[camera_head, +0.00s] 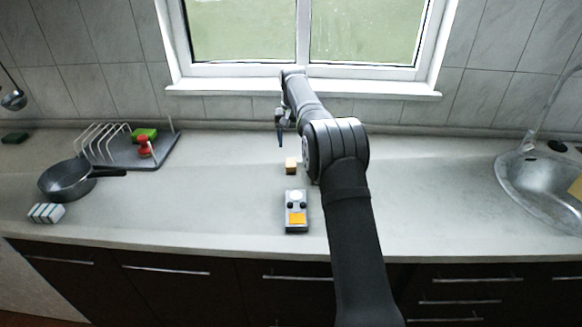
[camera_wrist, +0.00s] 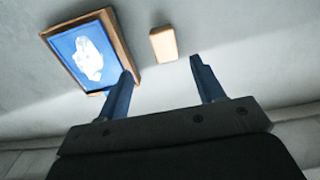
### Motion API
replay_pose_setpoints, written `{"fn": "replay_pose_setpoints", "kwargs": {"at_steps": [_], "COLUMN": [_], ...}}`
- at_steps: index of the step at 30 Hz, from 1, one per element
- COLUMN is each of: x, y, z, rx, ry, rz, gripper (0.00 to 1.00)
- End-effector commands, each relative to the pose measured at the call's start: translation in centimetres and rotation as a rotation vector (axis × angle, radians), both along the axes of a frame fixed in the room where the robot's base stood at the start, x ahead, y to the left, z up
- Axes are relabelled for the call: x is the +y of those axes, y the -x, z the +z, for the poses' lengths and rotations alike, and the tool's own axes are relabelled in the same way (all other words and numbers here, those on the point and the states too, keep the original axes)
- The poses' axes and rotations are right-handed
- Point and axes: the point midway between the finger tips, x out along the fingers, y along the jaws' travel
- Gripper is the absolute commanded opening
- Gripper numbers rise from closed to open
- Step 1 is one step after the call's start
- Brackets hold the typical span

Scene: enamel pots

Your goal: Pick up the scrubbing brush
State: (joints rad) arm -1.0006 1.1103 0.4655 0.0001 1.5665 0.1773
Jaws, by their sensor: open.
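I cannot make out a scrubbing brush for certain. A small red knobbed item (camera_head: 144,147), possibly the brush, is at the dish rack on the left in the head view. A small tan block (camera_head: 291,165) lies on the counter near my gripper (camera_head: 280,141); a tan block (camera_wrist: 163,44) also shows in the wrist view, and its bristles, if any, cannot be seen. My gripper is open and empty, pointing down above the counter, with its fingers (camera_wrist: 164,88) apart in the wrist view. It is far to the right of the red item.
A wood-edged blue and white panel (camera_wrist: 85,55) is close to the left finger. A grey device (camera_head: 296,224) stands nearer the front. The rack (camera_head: 110,147), a green item (camera_head: 145,133), a pan (camera_head: 66,182) and a striped block (camera_head: 46,213) are left; a sink (camera_head: 540,180) is right.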

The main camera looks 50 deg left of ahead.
Motion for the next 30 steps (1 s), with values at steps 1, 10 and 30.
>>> {"fn": "replay_pose_setpoints", "kwargs": {"at_steps": [1,10,30], "x": [0.0,0.0,0.3], "y": [0.1,0.0,0.5], "z": [-1.2,-4.9,-10.2], "rx": [0.001,0.000,-0.001], "ry": [0.003,0.000,-0.001], "rz": [0.000,0.000,-0.001], "gripper": [0.62,0.62,0.62]}}
